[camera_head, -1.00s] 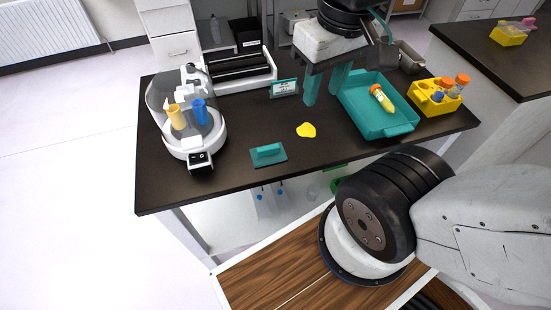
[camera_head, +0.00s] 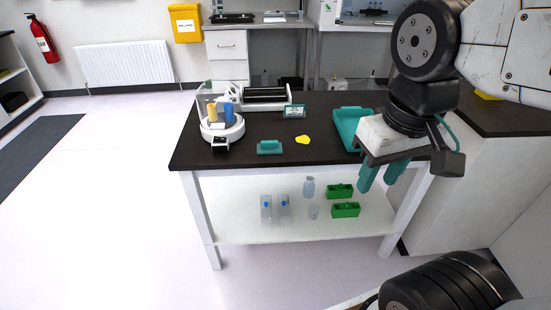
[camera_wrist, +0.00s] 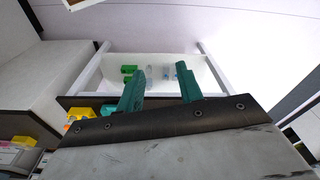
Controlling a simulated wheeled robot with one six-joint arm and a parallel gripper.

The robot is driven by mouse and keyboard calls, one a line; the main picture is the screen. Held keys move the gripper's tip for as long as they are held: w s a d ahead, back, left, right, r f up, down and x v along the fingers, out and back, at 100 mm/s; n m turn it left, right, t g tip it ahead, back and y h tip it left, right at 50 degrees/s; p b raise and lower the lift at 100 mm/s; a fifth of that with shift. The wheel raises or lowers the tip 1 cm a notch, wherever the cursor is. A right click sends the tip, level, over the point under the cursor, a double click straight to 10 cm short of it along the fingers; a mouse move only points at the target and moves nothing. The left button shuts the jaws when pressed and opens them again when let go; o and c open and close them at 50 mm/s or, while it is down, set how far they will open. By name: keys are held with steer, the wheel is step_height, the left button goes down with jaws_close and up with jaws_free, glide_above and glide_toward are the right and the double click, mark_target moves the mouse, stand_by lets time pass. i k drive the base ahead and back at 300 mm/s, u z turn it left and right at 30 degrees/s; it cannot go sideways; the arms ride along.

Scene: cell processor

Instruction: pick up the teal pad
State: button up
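The teal pad (camera_head: 270,147) lies on the dark bench top near its front edge in the head view. It has a flat base with a raised block on top. My gripper (camera_head: 379,188) is to the right of the pad, in front of the bench's right part, with its two teal fingers pointing down. The fingers are apart with nothing between them. In the wrist view my gripper (camera_wrist: 162,76) also shows open and empty. I cannot make out the pad in the wrist view.
A white centrifuge (camera_head: 218,141) with tubes stands left of the pad. A yellow patch (camera_head: 303,139) lies to its right, a small sign (camera_head: 294,112) behind. A teal tray (camera_head: 346,128) is partly behind my gripper. Green racks (camera_head: 345,210) and bottles stand on the lower shelf.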

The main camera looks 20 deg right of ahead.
mark_target(269, 147)
steer(key=z, duration=0.25)
steer(key=i, duration=0.85)
steer(key=z, duration=0.2)
